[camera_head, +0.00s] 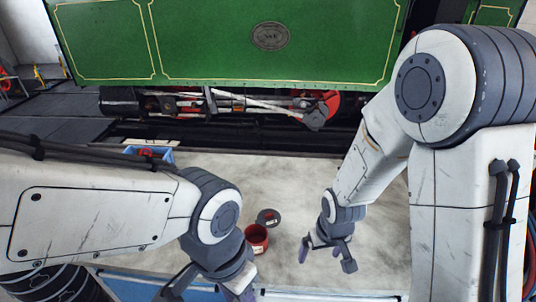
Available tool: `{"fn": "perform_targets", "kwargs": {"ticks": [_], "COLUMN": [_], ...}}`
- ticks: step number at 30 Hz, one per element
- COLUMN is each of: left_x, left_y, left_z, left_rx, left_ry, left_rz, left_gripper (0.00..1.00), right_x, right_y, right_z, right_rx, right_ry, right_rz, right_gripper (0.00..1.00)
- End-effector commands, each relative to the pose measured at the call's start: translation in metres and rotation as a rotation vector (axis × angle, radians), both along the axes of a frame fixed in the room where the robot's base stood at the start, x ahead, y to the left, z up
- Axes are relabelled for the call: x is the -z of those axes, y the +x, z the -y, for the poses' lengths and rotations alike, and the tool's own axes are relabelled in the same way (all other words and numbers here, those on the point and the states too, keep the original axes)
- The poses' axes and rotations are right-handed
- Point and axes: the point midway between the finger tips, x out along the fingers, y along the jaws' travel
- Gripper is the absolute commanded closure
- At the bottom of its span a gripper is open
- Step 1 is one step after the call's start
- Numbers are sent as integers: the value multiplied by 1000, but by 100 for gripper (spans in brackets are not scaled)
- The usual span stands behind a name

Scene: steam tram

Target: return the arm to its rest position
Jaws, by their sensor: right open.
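My right arm comes in from the right, bent at a large white and grey joint. Its gripper (326,258) hangs over the pale worktop (310,185), with its fingers apart and nothing between them. My left arm comes in from the left across the front of the worktop. Its gripper (208,291) is at the bottom edge, where its fingertips are partly cut off. A red open-topped tin (256,239) stands between the two grippers, close to the left wrist. A dark round lid-like piece (269,217) lies just behind it.
The green steam tram (200,50) with an oval plate (270,36) stands behind the worktop. Its red and metal rods (255,104) show underneath. A blue bin (164,155) with red contents sits at the back left. The worktop's back middle is clear.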

Motion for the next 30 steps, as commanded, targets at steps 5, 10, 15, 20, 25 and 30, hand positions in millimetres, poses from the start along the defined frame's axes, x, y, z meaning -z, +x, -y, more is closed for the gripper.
{"fn": "perform_targets", "kwargs": {"ticks": [5, 10, 15, 20, 25, 30], "left_x": [0, 0, 0, 23, 46, 76], "left_y": [0, 0, 0, 0, 0, 0], "left_z": [0, 0, 0, 0, 0, 0], "left_rx": [0, 0, 0, -1, -2, -3], "left_ry": [0, 0, 0, 0, 0, 0], "left_rz": [0, 0, 0, 0, 0, 0], "left_gripper": [55, 55, 55, 55, 55, 55], "right_x": [-36, -60, -79, -65, -52, -33], "right_y": [-8, -17, -29, -40, -55, -80], "right_z": [24, 40, 54, 33, 4, -27], "right_rx": [68, 118, 161, 95, -5, -128], "right_ry": [3, 4, 3, 8, 15, 21], "right_rz": [28, 43, 58, 39, 11, -26], "right_gripper": [0, 0, 0, 0, 0, 0]}}
